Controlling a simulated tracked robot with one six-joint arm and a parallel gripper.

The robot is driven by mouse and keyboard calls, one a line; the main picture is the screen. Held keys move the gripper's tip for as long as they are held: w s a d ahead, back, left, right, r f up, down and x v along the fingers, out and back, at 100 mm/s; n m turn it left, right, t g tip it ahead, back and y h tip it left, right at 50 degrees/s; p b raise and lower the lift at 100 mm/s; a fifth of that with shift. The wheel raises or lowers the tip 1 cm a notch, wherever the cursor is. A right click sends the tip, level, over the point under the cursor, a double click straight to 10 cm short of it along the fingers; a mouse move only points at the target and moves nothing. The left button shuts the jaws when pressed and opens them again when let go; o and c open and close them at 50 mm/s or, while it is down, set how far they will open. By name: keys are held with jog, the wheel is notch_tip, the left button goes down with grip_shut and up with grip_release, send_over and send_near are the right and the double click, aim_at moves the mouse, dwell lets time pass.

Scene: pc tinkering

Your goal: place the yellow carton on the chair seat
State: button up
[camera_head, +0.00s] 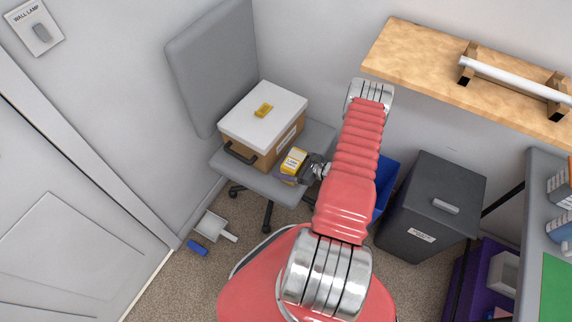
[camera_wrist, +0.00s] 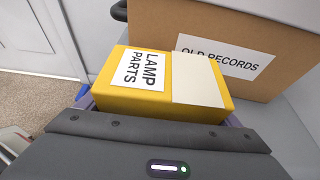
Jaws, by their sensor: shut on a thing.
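The yellow carton (camera_head: 293,161) is at the front right of the chair seat, held at my gripper (camera_head: 303,169). In the wrist view the yellow carton (camera_wrist: 168,100) fills the middle, with a "LAMP PARTS" label and a pale blank panel facing up. My gripper is shut on it; the fingertips are mostly hidden by the carton and the gripper body. The grey chair seat (camera_head: 250,181) lies under and around the carton. I cannot tell whether the carton touches the seat.
A brown box with a white lid (camera_head: 264,112), labelled "OLD RECORDS", takes up much of the seat behind the carton. A small yellow object (camera_head: 263,110) lies on its lid. A black bin (camera_head: 432,208) and a blue bin (camera_head: 385,188) stand right. A dustpan (camera_head: 211,226) lies on the floor.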

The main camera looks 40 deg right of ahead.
aim_at(301, 167)
jog(key=o, duration=1.1)
jog(key=shift+r, duration=0.1)
jog(key=v, duration=1.2)
